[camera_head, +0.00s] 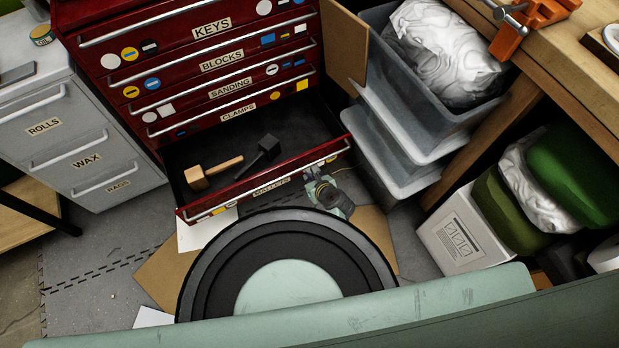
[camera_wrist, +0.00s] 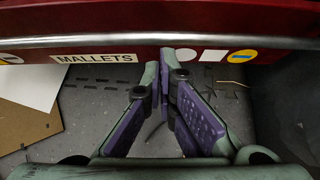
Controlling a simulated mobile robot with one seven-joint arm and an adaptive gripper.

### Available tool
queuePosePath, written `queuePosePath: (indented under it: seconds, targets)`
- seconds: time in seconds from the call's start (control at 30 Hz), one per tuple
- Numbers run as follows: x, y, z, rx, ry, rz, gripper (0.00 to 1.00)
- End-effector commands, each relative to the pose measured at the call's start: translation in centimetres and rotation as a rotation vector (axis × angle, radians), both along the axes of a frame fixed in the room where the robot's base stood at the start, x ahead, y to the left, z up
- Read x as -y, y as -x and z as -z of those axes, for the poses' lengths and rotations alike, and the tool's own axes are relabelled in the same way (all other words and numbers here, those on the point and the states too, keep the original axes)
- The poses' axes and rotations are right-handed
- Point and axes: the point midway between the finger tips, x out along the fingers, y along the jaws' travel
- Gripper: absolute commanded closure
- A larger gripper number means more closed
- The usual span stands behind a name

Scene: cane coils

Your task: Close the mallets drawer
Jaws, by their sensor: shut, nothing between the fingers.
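The mallets drawer (camera_head: 235,190) is the lowest drawer of the red cabinet and stands pulled out in the head view. A wooden mallet (camera_head: 212,172) and a black mallet (camera_head: 260,156) lie inside it. Its red front, with the MALLETS label (camera_wrist: 94,59) and a long metal handle bar (camera_wrist: 220,42), crosses the top of the wrist view. My gripper (camera_wrist: 165,62) is shut and empty, with its fingertips at the lower edge of the drawer front, right of the label. I cannot tell whether they touch it. In the head view my gripper (camera_head: 322,178) is by the front's right part.
The keys, blocks, sanding and clamps drawers (camera_head: 234,111) above are shut. A grey cabinet (camera_head: 80,140) stands at left. Clear plastic bins (camera_head: 400,140) stand close at right, beside a wooden bench (camera_head: 560,50). Cardboard and paper (camera_wrist: 25,115) lie on the floor below.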

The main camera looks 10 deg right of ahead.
Motion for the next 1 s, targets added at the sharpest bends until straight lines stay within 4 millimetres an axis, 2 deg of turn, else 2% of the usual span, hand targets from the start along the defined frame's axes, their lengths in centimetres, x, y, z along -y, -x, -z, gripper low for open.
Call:
queuePosePath:
  seconds: [0.27, 0.47, 0.67, 1.0]
  targets:
    - [-0.1, -0.3, -0.1, 0.001, 0.0, -0.001, 1.0]
    - [-0.7, -2.4, -0.2, 0.004, 0.001, -0.002, 1.0]
    - [-2.1, -6.8, -0.4, 0.007, 0.001, -0.003, 1.0]
    - [-5.1, -15.8, -0.1, 0.008, 0.0, -0.003, 1.0]
